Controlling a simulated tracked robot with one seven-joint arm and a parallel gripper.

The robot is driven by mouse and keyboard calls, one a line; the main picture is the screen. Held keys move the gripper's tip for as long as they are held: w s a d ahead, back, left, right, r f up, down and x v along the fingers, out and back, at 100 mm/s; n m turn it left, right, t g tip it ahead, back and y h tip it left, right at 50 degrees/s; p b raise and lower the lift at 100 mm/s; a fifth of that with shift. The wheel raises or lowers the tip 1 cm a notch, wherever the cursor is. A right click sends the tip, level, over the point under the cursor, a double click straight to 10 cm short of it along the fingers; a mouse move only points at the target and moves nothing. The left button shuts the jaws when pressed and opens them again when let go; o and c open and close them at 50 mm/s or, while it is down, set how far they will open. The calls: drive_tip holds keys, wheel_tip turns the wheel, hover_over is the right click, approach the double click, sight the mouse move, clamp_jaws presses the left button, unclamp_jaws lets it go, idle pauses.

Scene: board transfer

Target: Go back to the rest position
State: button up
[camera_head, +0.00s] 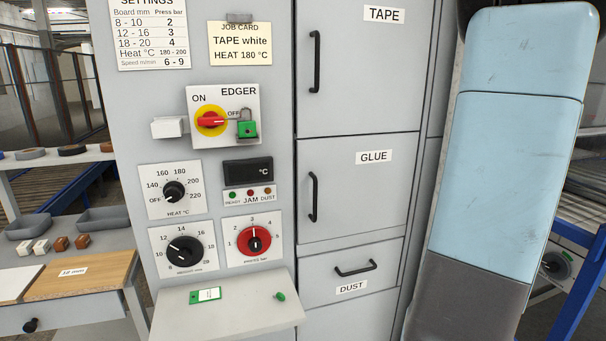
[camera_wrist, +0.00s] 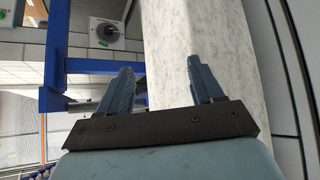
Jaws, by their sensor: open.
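My gripper (camera_wrist: 158,85) shows in the wrist view with its two blue-grey fingers apart and nothing between them. Beyond the fingers are a pale speckled surface (camera_wrist: 215,40) and a blue frame (camera_wrist: 85,65). In the head view my light blue arm stands at the right, and my gripper is not seen there. The grey edger cabinet (camera_head: 270,190) fills the middle of the head view, with its doors shut. The red and yellow EDGER switch (camera_head: 211,122) carries a green padlock (camera_head: 247,130).
At the left stand a wooden-topped table (camera_head: 95,275) and grey trays (camera_head: 103,219). A blue conveyor frame (camera_head: 580,275) is at the right, behind my arm.

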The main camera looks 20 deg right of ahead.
drive_tip(key=w+a+r+n+t+y, duration=0.1)
drive_tip(key=a+r+n, duration=0.1)
drive_tip(key=a, duration=0.7)
drive_tip(key=w+a+r+n+y, duration=0.1)
drive_tip(key=w+a+r+y, duration=0.15)
drive_tip(key=a, duration=0.65)
drive_tip(key=w+a+r+n+t+y, duration=0.1)
drive_tip(key=a+r+n, duration=0.15)
drive_tip(key=a, duration=0.65)
drive_tip(key=s+a+n+y, duration=0.1)
drive_tip(key=s+a+n, duration=0.1)
drive_tip(key=s+a, duration=0.4)
drive_tip(key=s+a+r+n+g+y, duration=0.1)
drive_tip(key=s+a+n, duration=0.2)
drive_tip(key=a, duration=1.1)
drive_tip(key=s, duration=0.3)
drive_tip(key=shift+s+r, duration=0.3)
drive_tip(key=shift+s, duration=0.1)
drive_tip(key=shift+y, duration=0.25)
